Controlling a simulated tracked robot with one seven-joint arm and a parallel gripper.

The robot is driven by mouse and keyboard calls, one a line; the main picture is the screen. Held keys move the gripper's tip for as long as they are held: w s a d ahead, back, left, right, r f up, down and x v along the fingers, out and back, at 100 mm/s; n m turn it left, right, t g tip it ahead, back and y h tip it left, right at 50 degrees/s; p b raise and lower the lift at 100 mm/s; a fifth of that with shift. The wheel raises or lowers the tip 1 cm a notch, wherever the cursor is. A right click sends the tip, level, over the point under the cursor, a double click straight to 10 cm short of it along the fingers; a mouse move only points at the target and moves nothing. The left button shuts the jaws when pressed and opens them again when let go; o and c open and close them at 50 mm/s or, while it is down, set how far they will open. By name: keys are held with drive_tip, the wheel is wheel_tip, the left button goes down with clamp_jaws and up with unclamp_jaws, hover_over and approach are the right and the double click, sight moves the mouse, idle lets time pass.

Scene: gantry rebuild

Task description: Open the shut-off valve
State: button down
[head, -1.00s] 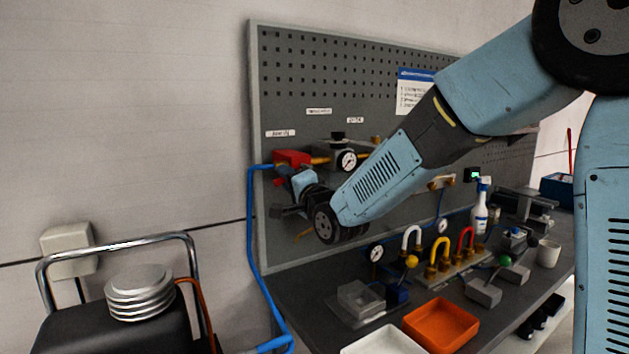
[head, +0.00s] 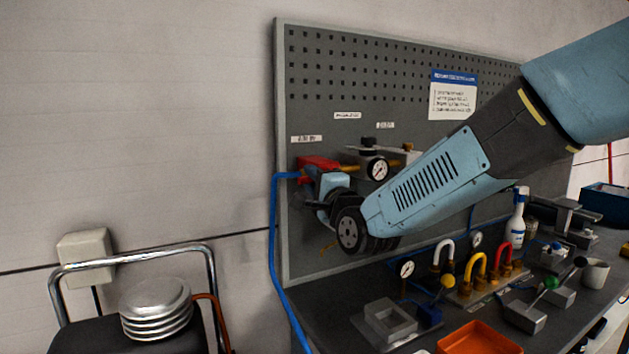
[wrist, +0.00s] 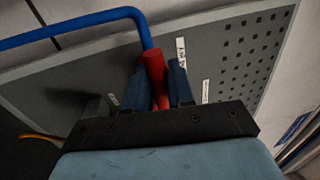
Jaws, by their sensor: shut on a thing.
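The shut-off valve (head: 317,161) is a red body high on the left of the grey pegboard, with a blue hose on its left and a brass pipe on its right. Its red handle (wrist: 154,68) shows in the wrist view between the two dark blue fingers. My gripper (wrist: 159,75) is shut on this handle. In the head view my gripper (head: 316,181) is just below and in front of the valve body and hides most of the handle. How far the handle is turned I cannot tell.
A pressure gauge (head: 377,169) sits right of the valve, close to my wrist. The blue hose (head: 274,240) runs down the board's left edge. Below, the bench holds gauges, coloured loops, a grey block (head: 390,318) and an orange tray (head: 478,340). A cart with stacked plates (head: 157,305) stands at left.

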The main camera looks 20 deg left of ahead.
drive_tip(key=shift+w+d+f, duration=0.1)
drive_tip(key=shift+d+f, duration=0.05)
drive_tip(key=shift+f, duration=0.05)
drive_tip(key=c, duration=1.3)
unclamp_jaws()
drive_tip(key=shift+d, duration=0.1)
drive_tip(key=shift+o, duration=0.8)
drive_tip(key=shift+r, duration=0.1)
drive_tip(key=v, duration=1.3)
drive_tip(key=shift+s+d, duration=0.25)
